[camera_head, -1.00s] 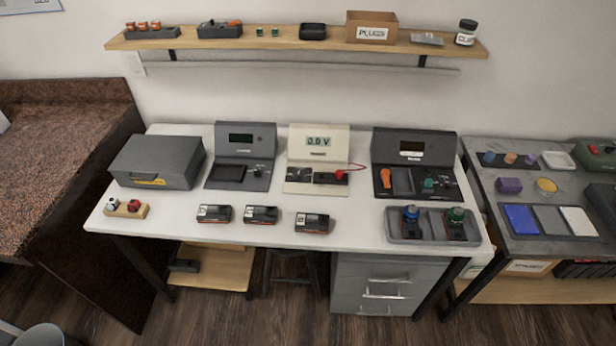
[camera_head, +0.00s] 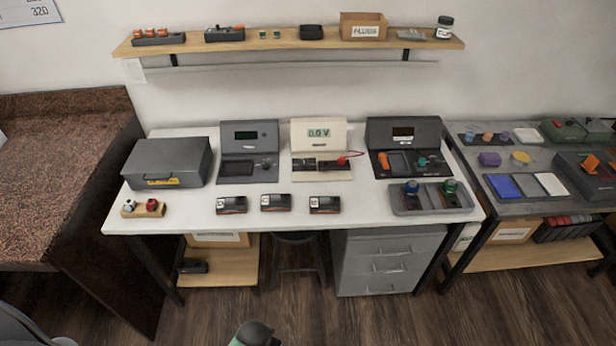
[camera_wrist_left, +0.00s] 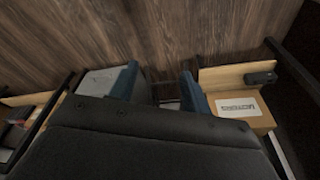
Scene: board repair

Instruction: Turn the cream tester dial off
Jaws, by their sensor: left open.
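The cream tester (camera_head: 319,133) stands upright at the back middle of the white table in the head view. Its display (camera_head: 318,133) reads 0.0 V. On its base are dark parts (camera_head: 303,164) and a red piece (camera_head: 342,160) with a thin red lead. The dial and its setting are too small to tell apart. In the left wrist view, my left gripper (camera_wrist_left: 159,84) is open and empty, with two dark blue fingers apart above the floor. It is away from the tester, which that view does not show. My right gripper cannot be made out.
Grey testers stand left (camera_head: 249,140) and right (camera_head: 404,135) of the cream one. Several small dark devices, one here (camera_head: 325,204), sit in front. A grey case (camera_head: 165,160) is at left, a tray (camera_head: 432,211) at right. The white table's front middle (camera_head: 290,222) is clear.

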